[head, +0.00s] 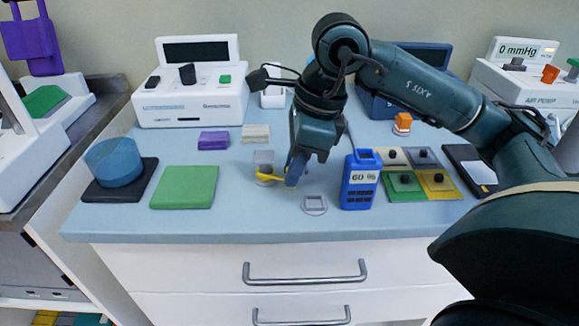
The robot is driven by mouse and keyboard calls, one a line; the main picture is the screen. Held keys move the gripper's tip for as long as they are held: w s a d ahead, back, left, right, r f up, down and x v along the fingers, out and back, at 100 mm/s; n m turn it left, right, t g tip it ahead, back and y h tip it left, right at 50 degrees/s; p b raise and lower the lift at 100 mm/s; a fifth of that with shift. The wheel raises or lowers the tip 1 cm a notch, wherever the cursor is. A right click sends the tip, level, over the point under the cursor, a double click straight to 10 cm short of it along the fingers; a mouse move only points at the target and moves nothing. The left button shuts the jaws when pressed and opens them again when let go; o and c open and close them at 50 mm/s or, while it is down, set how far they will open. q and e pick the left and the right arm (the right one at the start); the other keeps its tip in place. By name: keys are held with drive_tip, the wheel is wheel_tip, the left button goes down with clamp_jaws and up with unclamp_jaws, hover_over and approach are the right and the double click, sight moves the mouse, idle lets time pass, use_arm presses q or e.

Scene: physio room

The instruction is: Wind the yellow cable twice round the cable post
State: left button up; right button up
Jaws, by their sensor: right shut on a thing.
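The yellow cable (268,178) shows as a short stretch low at the grey cable post (263,158), in the middle of the blue-grey worktop. It runs from the front of the post to the right, to the fingertips of my right gripper (293,180). My right gripper points down just right of the post and is shut on the cable. The fingers hide the cable's held end. I cannot tell how far the cable goes round the back of the post. My left gripper is not in view.
A green pad (184,187) lies to the left. Purple (214,141) and beige (256,133) blocks lie behind. The worktop's front strip is clear.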

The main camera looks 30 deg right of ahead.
drive_tip(key=shift+s+d+r, duration=0.15)
drive_tip(key=shift+s+d, duration=0.1)
drive_tip(key=shift+s, duration=0.35)
drive_tip(key=shift+s+d+r+b, duration=0.2)
drive_tip(key=shift+s, duration=0.4)
drive_tip(key=shift+s+d+r+b, duration=0.15)
drive_tip(key=shift+s+d+b, duration=0.05)
drive_tip(key=shift+s, duration=0.4)
